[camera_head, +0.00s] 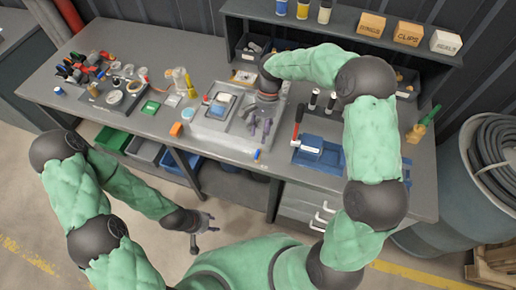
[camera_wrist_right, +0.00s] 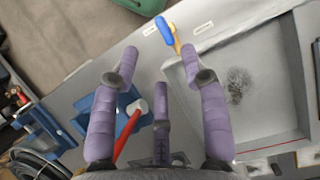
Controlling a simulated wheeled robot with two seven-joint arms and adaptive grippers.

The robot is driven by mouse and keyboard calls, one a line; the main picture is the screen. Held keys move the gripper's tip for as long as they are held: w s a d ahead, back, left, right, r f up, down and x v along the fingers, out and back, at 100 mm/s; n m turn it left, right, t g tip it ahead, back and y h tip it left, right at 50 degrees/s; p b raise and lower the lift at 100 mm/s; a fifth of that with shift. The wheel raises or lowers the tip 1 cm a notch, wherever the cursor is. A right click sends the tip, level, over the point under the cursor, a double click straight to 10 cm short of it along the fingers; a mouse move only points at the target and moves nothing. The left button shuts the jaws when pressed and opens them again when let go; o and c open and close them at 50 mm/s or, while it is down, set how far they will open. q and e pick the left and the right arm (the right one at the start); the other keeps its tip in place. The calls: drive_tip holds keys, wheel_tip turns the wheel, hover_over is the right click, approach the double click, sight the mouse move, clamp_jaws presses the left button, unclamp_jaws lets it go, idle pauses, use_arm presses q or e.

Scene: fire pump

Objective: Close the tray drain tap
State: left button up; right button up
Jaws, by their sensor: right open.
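The tray drain tap (camera_wrist_right: 166,31) has a blue handle and a brass-coloured body. In the right wrist view it is at the top middle, by the tray's edge and just beyond my fingertips. In the head view the tap (camera_head: 257,155) is small, at the front edge of the bench. The grey tray (camera_head: 205,134) lies on the bench. My right gripper (camera_head: 259,128) is over the tray's right part, open and empty; its spread fingers show in the wrist view (camera_wrist_right: 160,68), apart from the tap. My left gripper (camera_head: 202,232) hangs low in front of the bench, away from the tap, its fingers apart.
Spools and tools crowd the bench's left. A shelf (camera_head: 290,22) with labelled boxes runs along the back. A grey drum (camera_head: 490,180) stands at the right.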

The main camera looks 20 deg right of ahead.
sight(258, 154)
drive_tip(key=b+x, duration=0.1)
drive_tip(key=x, duration=0.7)
drive_tip(key=shift+a+f, duration=0.1)
drive_tip(key=shift+f, duration=0.25)
clamp_jaws()
